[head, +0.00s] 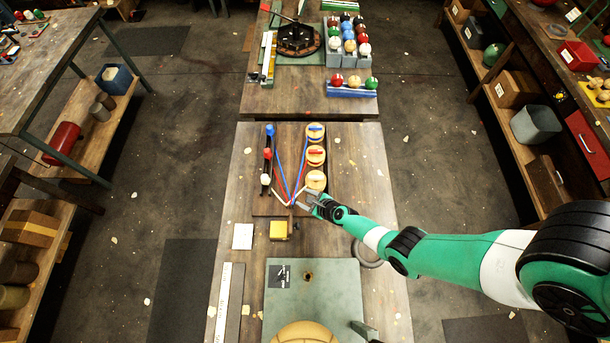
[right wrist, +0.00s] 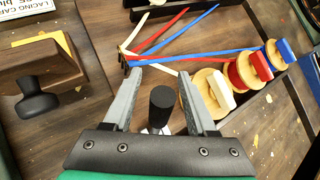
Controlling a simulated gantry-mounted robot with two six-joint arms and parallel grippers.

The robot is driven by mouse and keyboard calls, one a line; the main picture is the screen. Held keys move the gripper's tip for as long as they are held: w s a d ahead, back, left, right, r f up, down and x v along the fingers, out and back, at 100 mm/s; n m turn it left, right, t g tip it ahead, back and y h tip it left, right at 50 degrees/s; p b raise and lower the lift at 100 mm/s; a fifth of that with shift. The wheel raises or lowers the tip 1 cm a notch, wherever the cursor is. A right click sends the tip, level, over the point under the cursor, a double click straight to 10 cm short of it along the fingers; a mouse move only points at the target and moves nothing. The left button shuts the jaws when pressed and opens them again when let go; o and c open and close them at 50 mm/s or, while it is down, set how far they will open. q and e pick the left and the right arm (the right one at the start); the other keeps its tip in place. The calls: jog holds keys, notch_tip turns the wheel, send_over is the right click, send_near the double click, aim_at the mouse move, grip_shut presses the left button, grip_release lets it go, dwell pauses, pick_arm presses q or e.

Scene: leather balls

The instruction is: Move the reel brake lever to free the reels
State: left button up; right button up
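The three wooden reels stand in a column on the board. In the right wrist view they are the white-handled reel (right wrist: 208,92), red-handled reel (right wrist: 242,74) and blue-handled reel (right wrist: 281,54). White, red and blue cords (right wrist: 190,60) run from a gathering point near the fingertips. My right gripper (head: 304,200) is low beside the nearest reel (head: 316,181). In the right wrist view its fingers (right wrist: 160,72) are spread. A black cylindrical knob on a pale shaft, seemingly the brake lever (right wrist: 162,104), stands between them with gaps on both sides. My left gripper is out of view.
A yellow-topped wooden block (head: 278,229) and a white card (head: 243,236) lie in front of the board. The block has a black knob (right wrist: 38,103). A rack (head: 267,160) with coloured knobs stands left. A green mat (head: 335,290) lies nearer.

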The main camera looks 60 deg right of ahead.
jog(key=p+v, duration=0.5)
jog(key=v, duration=0.2)
jog(key=shift+s+r+p, duration=0.2)
jog(key=shift+p, duration=0.2)
